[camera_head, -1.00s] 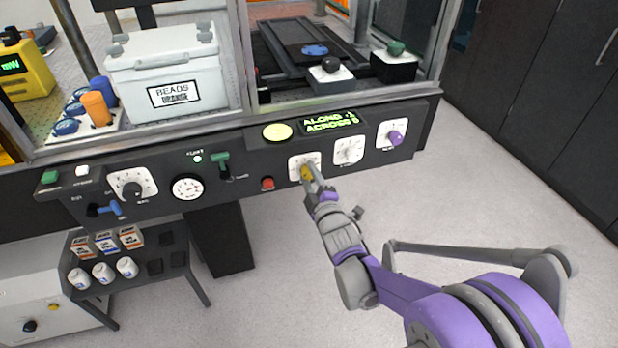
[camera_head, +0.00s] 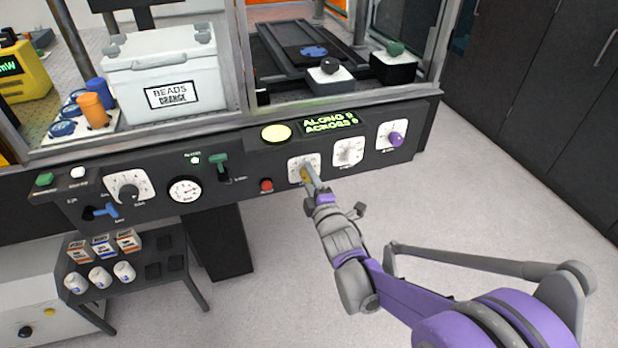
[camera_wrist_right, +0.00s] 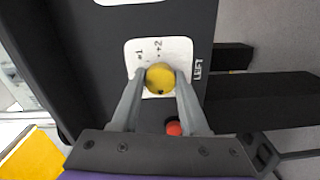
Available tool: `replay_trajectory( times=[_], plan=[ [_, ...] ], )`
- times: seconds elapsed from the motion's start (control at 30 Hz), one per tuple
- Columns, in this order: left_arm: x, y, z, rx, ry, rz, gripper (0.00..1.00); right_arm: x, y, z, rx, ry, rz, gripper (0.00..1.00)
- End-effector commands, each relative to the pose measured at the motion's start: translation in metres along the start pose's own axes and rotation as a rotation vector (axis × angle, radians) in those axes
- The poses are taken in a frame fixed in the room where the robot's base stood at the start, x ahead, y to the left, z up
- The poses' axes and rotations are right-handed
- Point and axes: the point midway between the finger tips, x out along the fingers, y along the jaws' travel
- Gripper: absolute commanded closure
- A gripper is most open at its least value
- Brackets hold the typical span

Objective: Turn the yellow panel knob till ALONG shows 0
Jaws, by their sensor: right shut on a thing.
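The yellow panel knob (camera_wrist_right: 160,78) sits on a white dial plate marked "LEFT" on the black front panel. My right gripper (camera_wrist_right: 160,88) has one finger on each side of the knob and is shut on it. In the head view the same knob (camera_head: 304,175) is partly hidden by the fingers of my right gripper (camera_head: 306,177). The display (camera_head: 330,121) above it has green lines ALONG and ACROSS; both seem to read 0, though the digits are small. My left gripper is not in view.
A red button (camera_head: 266,185) is just left of the knob. A white-faced dial (camera_head: 348,151) and a purple knob (camera_head: 396,139) are to its right. A green lever (camera_head: 219,162) and a round gauge (camera_head: 185,191) are further left. Floor in front is clear.

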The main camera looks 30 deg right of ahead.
Motion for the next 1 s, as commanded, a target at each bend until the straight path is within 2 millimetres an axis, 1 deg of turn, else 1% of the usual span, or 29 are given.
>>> replay_trajectory(
  times=[0.03,0.1,0.2,0.47,0.57,0.67,0.9,1.0],
  plan=[
    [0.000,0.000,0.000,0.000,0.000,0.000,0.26,-0.001,-0.001,0.000,-0.002,0.000,-0.003,0.54],
    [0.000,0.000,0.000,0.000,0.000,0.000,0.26,-0.001,-0.001,0.000,-0.001,0.000,-0.003,0.41],
    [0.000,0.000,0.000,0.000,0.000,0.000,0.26,0.000,-0.001,0.000,-0.001,0.000,-0.002,0.26],
    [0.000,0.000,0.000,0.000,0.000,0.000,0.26,-0.001,0.000,0.000,0.000,0.000,-0.001,0.26],
    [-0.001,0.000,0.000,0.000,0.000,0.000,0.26,-0.006,0.000,0.000,0.000,0.000,0.000,0.26],
    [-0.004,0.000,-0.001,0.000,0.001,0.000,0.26,-0.019,0.001,0.000,0.000,0.000,0.000,0.26],
    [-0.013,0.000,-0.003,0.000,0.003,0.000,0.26,-0.068,0.001,0.000,0.001,0.000,-0.001,0.26],
    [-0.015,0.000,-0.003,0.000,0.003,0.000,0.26,-0.086,0.001,0.000,0.001,0.000,-0.001,0.26]
  ],
)
